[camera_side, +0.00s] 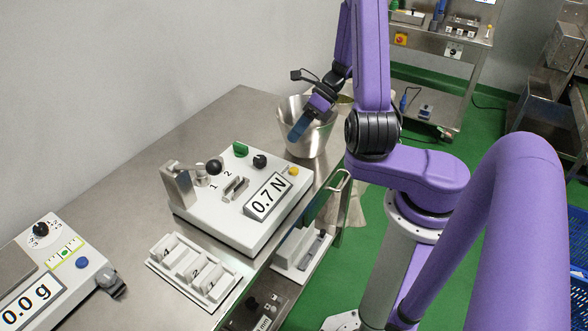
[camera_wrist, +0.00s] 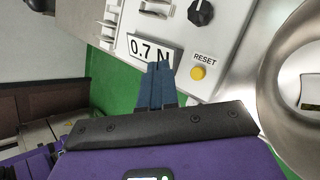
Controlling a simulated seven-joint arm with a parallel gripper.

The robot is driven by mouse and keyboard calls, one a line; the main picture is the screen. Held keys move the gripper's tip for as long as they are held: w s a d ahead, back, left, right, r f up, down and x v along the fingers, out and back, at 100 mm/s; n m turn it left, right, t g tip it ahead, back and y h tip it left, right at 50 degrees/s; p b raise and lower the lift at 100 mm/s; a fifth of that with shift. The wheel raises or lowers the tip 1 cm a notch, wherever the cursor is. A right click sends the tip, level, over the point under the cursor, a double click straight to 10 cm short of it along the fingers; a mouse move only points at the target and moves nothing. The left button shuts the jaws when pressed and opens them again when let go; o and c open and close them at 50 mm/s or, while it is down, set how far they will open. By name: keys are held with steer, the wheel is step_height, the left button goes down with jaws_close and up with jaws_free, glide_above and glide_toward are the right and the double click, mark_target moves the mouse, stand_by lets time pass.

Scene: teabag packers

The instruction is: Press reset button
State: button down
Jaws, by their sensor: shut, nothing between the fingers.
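The yellow reset button (camera_wrist: 198,73) sits below the word RESET on the white force tester in the wrist view. It also shows as a small yellow dot in the side view (camera_side: 294,171), near the tester's right corner. My gripper (camera_wrist: 158,66) is shut, its blue fingers together and empty. In the wrist view the fingertips appear left of the button, over the display (camera_wrist: 136,47) reading 0.7 N. In the side view my gripper (camera_side: 296,136) is in front of the metal bucket, above and apart from the tester (camera_side: 215,222).
A metal bucket (camera_side: 312,148) stands right behind the tester. On the tester are a black knob (camera_side: 260,161), a green switch (camera_side: 240,149) and a lever with a black ball (camera_side: 214,167). A white tray (camera_side: 167,268) and a scale (camera_side: 62,303) reading 0.0 g lie nearer.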

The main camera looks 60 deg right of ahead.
mark_target(296, 167)
steer(key=shift+f, duration=3.85)
steer(key=shift+f, duration=0.2)
steer(key=shift+f, duration=0.25)
steer(key=shift+f, duration=0.5)
steer(key=shift+r, duration=0.95)
steer(key=shift+r, duration=2.5)
